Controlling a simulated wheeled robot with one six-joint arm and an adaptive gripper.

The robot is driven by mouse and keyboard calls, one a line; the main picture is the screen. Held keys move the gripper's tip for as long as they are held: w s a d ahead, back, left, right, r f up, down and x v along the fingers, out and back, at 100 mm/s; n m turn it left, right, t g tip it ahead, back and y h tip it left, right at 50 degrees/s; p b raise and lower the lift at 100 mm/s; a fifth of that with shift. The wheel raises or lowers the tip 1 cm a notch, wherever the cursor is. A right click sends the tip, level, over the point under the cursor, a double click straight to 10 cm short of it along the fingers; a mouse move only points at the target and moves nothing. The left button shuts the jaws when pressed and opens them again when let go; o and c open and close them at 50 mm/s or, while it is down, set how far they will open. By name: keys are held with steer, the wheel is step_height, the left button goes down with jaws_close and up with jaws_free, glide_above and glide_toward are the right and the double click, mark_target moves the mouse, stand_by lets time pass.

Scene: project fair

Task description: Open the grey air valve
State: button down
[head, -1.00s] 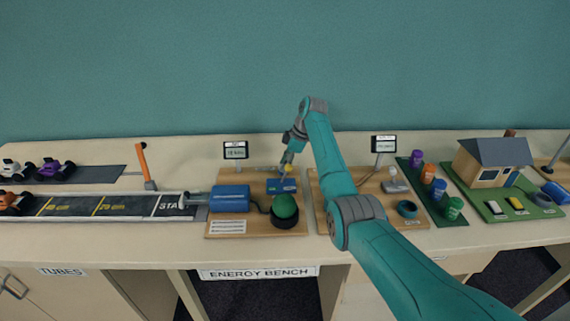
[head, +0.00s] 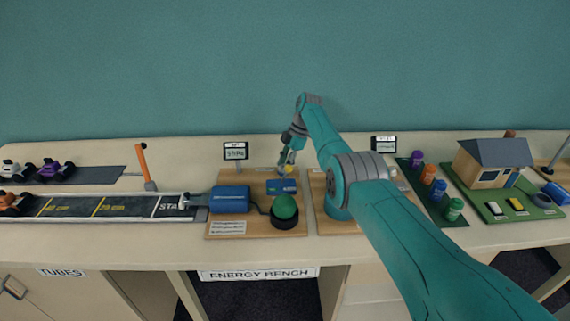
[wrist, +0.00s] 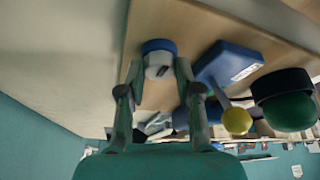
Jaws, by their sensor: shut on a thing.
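The grey air valve (wrist: 158,66) shows in the wrist view as a small, pale grey round knob on a blue base, on the wooden board. My gripper (wrist: 158,72) has one finger on each side of the knob and is shut on it. In the head view my gripper (head: 286,167) reaches down at the back of the energy bench board (head: 255,228). There the knob is hidden behind the fingers or too small to make out.
A blue box (wrist: 228,66) with a yellow ball lever (wrist: 237,121) stands close beside my gripper. A green dome button (head: 285,207), a blue cylinder (head: 231,198) and a small display (head: 236,151) share the board. A model house (head: 495,160) stands far right.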

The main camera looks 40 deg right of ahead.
steer(key=shift+s+f, duration=0.1)
steer(key=shift+f, duration=0.05)
stand_by(0.8)
steer(key=c, duration=0.8)
jaws_free()
steer(key=shift+r, duration=0.2)
steer(key=v, duration=0.7)
steer(key=shift+d+r, duration=0.1)
